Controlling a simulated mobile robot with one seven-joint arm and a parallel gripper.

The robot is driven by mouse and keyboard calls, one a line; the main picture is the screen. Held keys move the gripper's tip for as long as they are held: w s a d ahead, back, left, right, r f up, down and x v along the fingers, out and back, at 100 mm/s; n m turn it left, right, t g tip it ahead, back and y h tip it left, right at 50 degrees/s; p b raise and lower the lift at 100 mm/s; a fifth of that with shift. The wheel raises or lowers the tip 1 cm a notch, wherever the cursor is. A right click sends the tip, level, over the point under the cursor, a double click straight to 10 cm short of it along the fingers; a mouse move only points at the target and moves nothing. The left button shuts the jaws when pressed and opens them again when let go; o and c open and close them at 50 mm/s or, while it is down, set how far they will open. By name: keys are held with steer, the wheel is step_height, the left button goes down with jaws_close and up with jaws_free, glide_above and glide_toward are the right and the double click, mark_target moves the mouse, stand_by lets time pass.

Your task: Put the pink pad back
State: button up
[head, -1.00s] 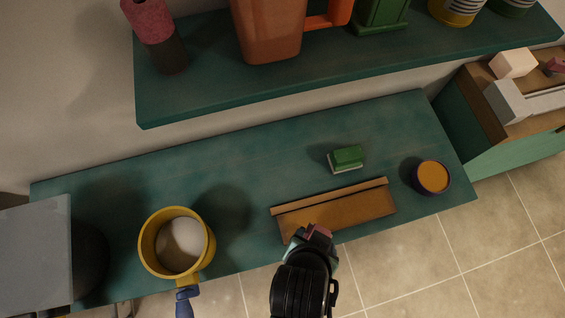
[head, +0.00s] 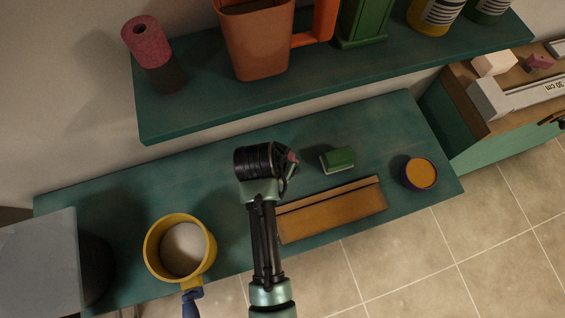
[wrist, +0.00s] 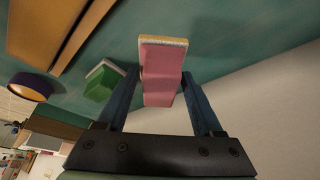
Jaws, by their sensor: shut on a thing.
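The pink pad (wrist: 162,92) is a block with a pale edge at its far end. My gripper (wrist: 160,74) is shut on it, one dark finger along each side. In the head view my gripper (head: 288,166) is above the teal bench, left of the green pad, and only a sliver of the pink pad (head: 292,157) shows. The green pad (head: 338,159), with a white underside, rests on the bench; it also shows in the wrist view (wrist: 101,85). The pink pad looks clear of the bench, but its height is hard to tell.
A brown wooden tray (head: 335,212) lies at the bench's front. An orange-topped pot (head: 420,174) stands right, a yellow bucket (head: 152,257) left. An upper teal shelf (head: 215,117) with bins and a pink roll (head: 148,42) overhangs the back. A wood-topped cabinet (head: 500,112) stands right.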

step_height(320, 180, down, 4)
steer(key=shift+r, duration=0.15)
steer(key=shift+w+f+p, duration=0.2)
steer(key=shift+f+p, duration=0.1)
steer(key=shift+f, duration=0.2)
steer(key=shift+f, duration=0.1)
steer(key=o, duration=1.2)
steer(key=shift+r, duration=0.2)
steer(key=v, duration=1.2)
steer(key=shift+a+f, duration=0.1)
steer(key=shift+f, duration=0.05)
